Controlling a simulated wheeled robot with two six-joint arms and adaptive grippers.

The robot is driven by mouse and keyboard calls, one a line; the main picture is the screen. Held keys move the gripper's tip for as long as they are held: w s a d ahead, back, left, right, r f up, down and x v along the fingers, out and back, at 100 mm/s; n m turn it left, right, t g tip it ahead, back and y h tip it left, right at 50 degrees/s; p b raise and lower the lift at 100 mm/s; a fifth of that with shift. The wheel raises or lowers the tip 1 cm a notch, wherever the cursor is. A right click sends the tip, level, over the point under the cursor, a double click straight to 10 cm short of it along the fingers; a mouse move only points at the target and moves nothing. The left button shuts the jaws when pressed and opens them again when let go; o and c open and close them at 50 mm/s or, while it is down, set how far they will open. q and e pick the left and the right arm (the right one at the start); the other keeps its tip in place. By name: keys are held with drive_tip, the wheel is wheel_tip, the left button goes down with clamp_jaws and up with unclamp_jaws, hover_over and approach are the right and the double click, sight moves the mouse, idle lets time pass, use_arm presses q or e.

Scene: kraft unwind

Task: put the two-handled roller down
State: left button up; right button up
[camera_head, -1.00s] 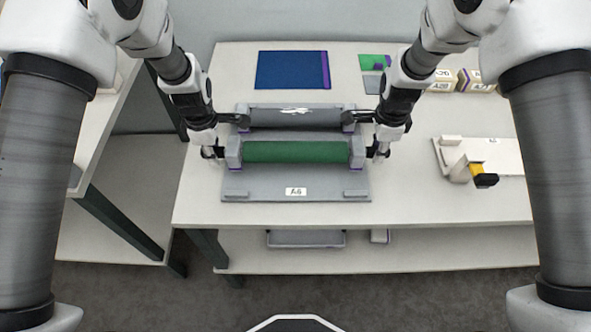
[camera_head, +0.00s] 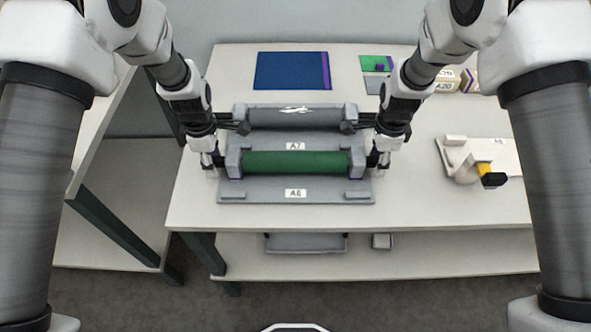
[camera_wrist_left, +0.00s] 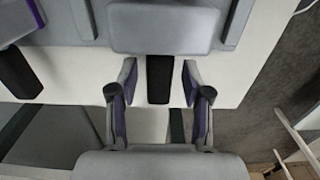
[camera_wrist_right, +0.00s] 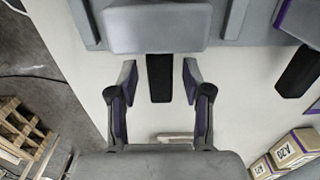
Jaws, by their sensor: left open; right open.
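The green roller (camera_head: 292,164) has grey end blocks and lies across the grey cradle plate marked A6 (camera_head: 258,191) on the table. Its black left handle (camera_wrist_left: 159,80) sits between the fingers of my left gripper (camera_wrist_left: 159,85), which is open with a gap on both sides. Its black right handle (camera_wrist_right: 160,78) sits between the fingers of my right gripper (camera_wrist_right: 160,85), which is also open and apart from the handle. In the head view, my left gripper (camera_head: 210,161) and right gripper (camera_head: 380,161) flank the roller's ends.
A second, grey roller (camera_head: 293,117) lies just behind at the place marked A7. A blue panel (camera_head: 290,70) lies farther back. A white fixture with a yellow and black knob (camera_head: 490,177) stands at right. Small boxes (camera_head: 470,82) stand at the back right. The table front is clear.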

drive_tip(key=shift+r, duration=0.25)
use_arm(q)
wheel_tip(320, 180, up, 11)
use_arm(e)
wheel_tip(320, 180, up, 12)
use_arm(q)
drive_tip(key=shift+s, duration=0.1)
use_arm(e)
drive_tip(key=shift+s+f, duration=0.1)
drive_tip(key=shift+f, duration=0.1)
